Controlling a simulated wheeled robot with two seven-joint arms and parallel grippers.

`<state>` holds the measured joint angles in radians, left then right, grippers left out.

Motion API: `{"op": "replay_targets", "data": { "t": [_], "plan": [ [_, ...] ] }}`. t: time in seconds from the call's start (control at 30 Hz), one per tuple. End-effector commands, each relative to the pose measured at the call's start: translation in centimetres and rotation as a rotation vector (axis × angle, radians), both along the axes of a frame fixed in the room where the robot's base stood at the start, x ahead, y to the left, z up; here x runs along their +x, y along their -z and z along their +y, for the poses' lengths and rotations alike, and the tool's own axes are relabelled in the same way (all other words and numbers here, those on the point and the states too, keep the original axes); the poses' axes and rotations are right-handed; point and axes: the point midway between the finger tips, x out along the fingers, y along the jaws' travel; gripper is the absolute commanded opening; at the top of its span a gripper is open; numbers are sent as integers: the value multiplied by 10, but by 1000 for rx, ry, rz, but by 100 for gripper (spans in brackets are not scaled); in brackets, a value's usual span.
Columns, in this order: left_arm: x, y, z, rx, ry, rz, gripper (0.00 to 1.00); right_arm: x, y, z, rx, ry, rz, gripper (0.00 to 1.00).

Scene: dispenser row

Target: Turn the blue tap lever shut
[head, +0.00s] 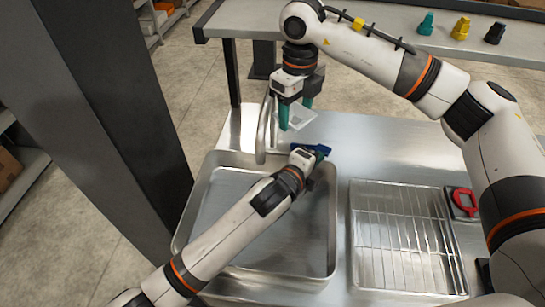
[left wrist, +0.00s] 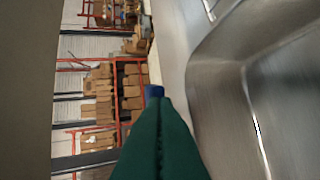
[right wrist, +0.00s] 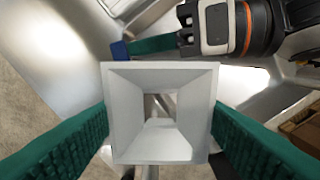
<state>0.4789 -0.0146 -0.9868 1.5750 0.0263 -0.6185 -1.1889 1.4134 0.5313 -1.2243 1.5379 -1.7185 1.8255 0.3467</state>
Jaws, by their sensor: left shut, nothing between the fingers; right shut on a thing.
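The blue tap lever (head: 311,148) is at the back edge of the sink, right of the grey tap spout (head: 265,128). Its blue end shows in the left wrist view (left wrist: 154,91) just beyond my left fingertips, and in the right wrist view (right wrist: 119,50). My left gripper (head: 321,157) is shut and empty, its green fingers right at the lever; I cannot tell whether they touch. My right gripper (head: 297,112) is shut on a pale, square, hollow cup (right wrist: 160,112), held above the counter behind the lever. The cup also shows in the head view (head: 301,119).
The sink basin (head: 215,205) is empty under my left arm. A wire rack (head: 400,235) and a red-handled item (head: 464,202) are at right. A back shelf (head: 385,18) bears teal (head: 427,24), yellow (head: 461,28) and black (head: 495,33) pieces. A dark post stands at left.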

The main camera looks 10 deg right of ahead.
Motion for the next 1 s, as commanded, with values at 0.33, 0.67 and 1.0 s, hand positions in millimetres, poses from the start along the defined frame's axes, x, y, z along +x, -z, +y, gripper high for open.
{"op": "replay_targets", "data": {
  "t": [0.33,0.67,1.0],
  "plan": [
    [8,0,-27,2,18,-3,0,0,-2,0,0,0,0,36],
    [15,0,-36,0,16,-2,0,0,-2,0,0,0,0,36],
    [17,0,-37,0,16,-3,0,0,-2,0,0,0,0,36]
  ]
}}
